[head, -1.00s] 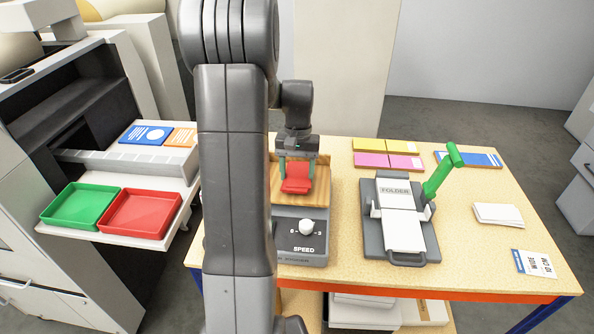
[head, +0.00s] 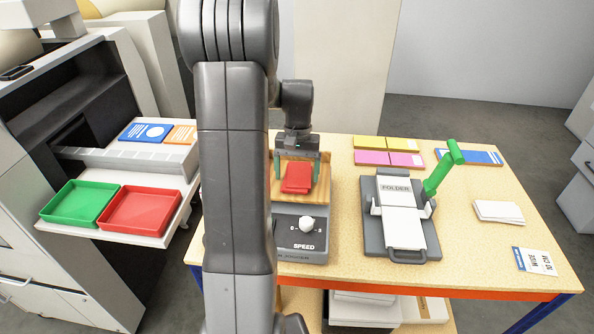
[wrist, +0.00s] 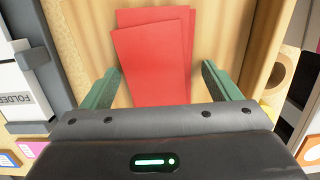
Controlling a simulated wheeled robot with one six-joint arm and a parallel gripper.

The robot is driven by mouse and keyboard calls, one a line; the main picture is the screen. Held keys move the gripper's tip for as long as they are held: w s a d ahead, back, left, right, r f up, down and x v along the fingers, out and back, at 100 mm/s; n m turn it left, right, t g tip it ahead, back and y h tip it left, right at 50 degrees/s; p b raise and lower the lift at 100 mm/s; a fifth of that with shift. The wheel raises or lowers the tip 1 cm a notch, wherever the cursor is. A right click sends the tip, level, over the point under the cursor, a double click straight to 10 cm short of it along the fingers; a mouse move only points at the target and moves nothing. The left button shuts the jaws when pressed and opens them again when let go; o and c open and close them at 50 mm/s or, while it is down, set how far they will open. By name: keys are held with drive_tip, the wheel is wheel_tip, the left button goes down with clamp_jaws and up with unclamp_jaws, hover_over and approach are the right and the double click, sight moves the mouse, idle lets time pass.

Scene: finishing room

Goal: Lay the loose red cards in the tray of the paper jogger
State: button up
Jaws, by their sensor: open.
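The red cards (head: 297,178) lie in a small, slightly fanned stack on the wooden tray of the paper jogger (head: 322,192). In the wrist view the red cards (wrist: 150,62) rest on the wood, their edges a little out of line. My gripper (head: 297,172) is open above the tray, with one green finger on each side of the cards and a gap to both. In the wrist view my gripper's fingers (wrist: 160,88) stand apart, with nothing held. The jogger's front carries a SPEED knob (head: 306,224).
Right of the jogger stands a grey folder (head: 404,247) with a raised green handle (head: 440,174). Yellow and pink pads (head: 388,158) lie behind it. White cards (head: 498,211) lie at the right. A green tray (head: 80,206) and a red tray (head: 143,211) sit on the left machine's shelf.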

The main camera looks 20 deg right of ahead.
wheel_tip(320, 180, up, 14)
drive_tip(key=w+d+b, duration=0.1)
drive_tip(key=w, duration=0.1)
drive_tip(key=shift+f, duration=0.15)
drive_tip(key=shift+f, duration=0.1)
idle(0.4)
drive_tip(key=f, duration=0.4)
drive_tip(key=s+f, duration=0.1)
drive_tip(key=f, duration=0.3)
drive_tip(key=s+a+f+p, duration=0.1)
drive_tip(key=f, duration=0.4)
drive_tip(key=shift+f, duration=0.1)
drive_tip(key=shift+w+d+r, duration=0.1)
drive_tip(key=shift+w+r, duration=0.05)
drive_tip(key=shift+r, duration=0.05)
